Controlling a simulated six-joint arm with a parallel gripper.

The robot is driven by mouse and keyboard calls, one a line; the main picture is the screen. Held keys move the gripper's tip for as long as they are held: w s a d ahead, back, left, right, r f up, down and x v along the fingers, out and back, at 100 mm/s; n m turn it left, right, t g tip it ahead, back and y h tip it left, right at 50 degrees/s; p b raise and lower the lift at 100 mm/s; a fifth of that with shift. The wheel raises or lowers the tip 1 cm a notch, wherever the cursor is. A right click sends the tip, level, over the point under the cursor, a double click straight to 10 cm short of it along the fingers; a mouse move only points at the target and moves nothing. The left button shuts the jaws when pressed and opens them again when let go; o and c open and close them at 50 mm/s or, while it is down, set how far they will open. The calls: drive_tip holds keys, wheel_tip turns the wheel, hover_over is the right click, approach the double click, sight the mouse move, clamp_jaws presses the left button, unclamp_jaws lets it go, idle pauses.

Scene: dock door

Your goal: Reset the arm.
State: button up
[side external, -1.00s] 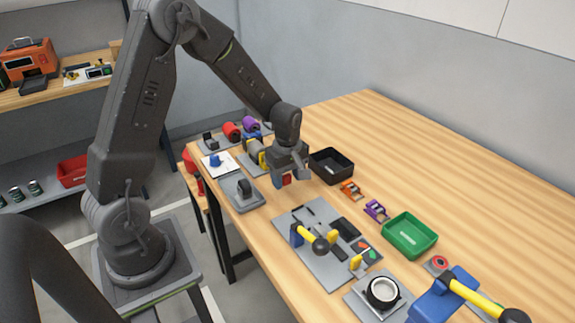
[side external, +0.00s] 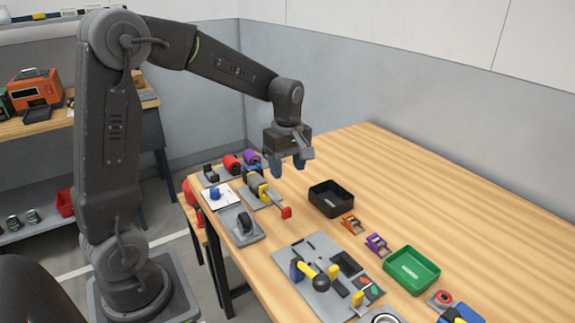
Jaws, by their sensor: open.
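My gripper (side external: 288,168) hangs above the back part of the wooden table (side external: 450,215), its two blue fingertips pointing down and apart. It is open, and nothing shows between the fingers.
A black bin (side external: 330,198) and a green bin (side external: 411,270) stand on the table. Orange (side external: 351,223) and purple (side external: 376,244) clamps lie between them. A grey tool board (side external: 325,270) is in front. The table's right side is clear.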

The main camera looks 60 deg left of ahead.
drive_tip(key=s+d+r+m+t, duration=0.2)
drive_tip(key=s+d+m, duration=0.3)
drive_tip(key=s+m, duration=0.4)
drive_tip(key=s+d+r+m+t, duration=0.3)
drive_tip(key=s+d+r+m, duration=0.2)
drive_tip(key=s+m, duration=0.3)
drive_tip(key=shift+s+d+r+m+t, duration=0.3)
drive_tip(key=shift+s+d+m, duration=0.05)
drive_tip(key=shift+d+m, duration=0.15)
